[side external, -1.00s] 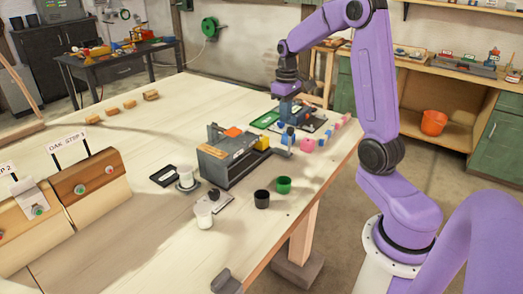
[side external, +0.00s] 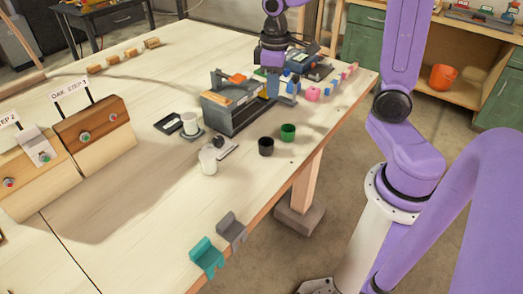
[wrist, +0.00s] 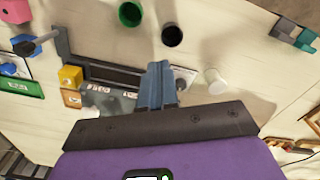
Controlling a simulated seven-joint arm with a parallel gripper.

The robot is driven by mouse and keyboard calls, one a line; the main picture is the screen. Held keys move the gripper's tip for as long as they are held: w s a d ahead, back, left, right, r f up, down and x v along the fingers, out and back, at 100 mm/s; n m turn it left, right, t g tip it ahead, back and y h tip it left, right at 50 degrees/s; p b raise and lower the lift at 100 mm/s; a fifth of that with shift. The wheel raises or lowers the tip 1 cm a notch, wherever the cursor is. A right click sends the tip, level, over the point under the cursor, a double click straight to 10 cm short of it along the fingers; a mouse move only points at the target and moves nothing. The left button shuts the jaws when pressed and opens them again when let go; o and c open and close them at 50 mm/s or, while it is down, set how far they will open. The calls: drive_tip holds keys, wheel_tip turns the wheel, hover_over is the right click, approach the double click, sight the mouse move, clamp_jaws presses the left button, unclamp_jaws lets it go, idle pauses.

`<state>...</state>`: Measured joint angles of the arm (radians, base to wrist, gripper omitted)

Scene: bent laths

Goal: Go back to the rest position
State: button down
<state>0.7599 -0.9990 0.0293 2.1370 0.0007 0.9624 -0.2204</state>
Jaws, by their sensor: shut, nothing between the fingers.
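My gripper (side external: 286,98) is above the table, by the right end of the grey machine (side external: 228,115) in the side view. In the wrist view its blue-grey fingers (wrist: 158,78) are together, with nothing between them. The machine lies partly behind the gripper in that view, and its yellow block (wrist: 70,76) shows at the left. The exact height of the fingers over the table cannot be told.
A black cup (side external: 266,146), a green cup (side external: 288,131) and a white cup (side external: 208,162) stand near the machine. Teal (side external: 207,257) and grey (side external: 231,230) brackets sit at the table edge. Small pink and blue pieces lie to the right.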

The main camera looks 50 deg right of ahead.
drive_tip(key=s+a+n, duration=0.3)
drive_tip(key=s+a, duration=0.1)
drive_tip(key=s, duration=0.6)
drive_tip(key=s+a+f+n, duration=0.1)
drive_tip(key=s+a+n, duration=0.3)
drive_tip(key=s, duration=0.6)
